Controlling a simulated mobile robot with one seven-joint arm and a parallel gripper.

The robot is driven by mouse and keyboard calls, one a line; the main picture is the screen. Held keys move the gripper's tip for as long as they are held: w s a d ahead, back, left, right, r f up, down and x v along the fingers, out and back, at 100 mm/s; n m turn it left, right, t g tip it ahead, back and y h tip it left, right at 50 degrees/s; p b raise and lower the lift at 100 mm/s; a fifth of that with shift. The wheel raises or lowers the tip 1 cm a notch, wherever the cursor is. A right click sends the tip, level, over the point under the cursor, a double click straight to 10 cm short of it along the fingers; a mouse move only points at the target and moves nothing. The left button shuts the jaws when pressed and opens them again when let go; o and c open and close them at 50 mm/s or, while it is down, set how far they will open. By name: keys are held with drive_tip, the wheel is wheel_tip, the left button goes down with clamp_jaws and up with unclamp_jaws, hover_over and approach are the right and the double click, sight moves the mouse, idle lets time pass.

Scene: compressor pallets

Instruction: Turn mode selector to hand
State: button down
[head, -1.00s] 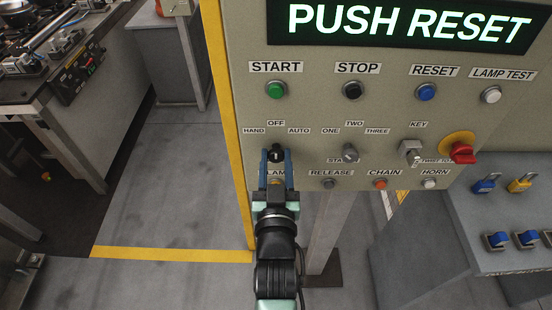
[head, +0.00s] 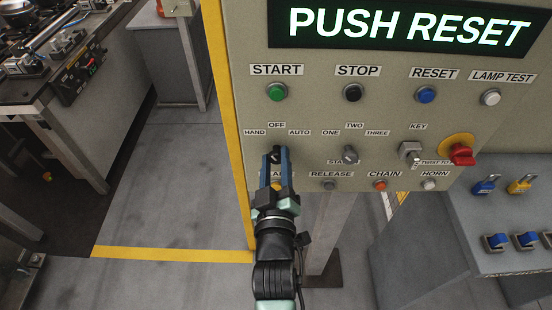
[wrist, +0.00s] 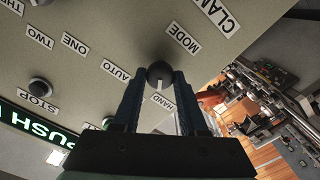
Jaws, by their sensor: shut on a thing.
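The mode selector (head: 276,154) is a small black knob with a white mark on the grey control panel, below the OFF label and between HAND and AUTO. My gripper (head: 275,158) reaches it from below, with its blue fingers shut on either side of the knob. In the wrist view the knob (wrist: 160,74) sits between the fingertips (wrist: 157,80). Its white mark points down the picture, toward a label between the fingers.
START, STOP, RESET and LAMP TEST buttons line the panel above. A ONE-TWO-THREE selector (head: 350,155), a key switch (head: 410,152) and a red rotary switch (head: 461,153) lie to the right. Small buttons sit just below. A yellow post edge (head: 222,100) runs left of the panel.

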drive_tip(key=shift+n+p, duration=0.3)
drive_tip(key=shift+n, duration=0.7)
drive_tip(key=shift+c, duration=2.4)
unclamp_jaws()
drive_tip(key=shift+s, duration=0.1)
drive_tip(key=shift+s+f, duration=0.15)
drive_tip(key=shift+s, duration=0.15)
drive_tip(key=s+b, duration=0.3)
drive_tip(key=s, duration=0.9)
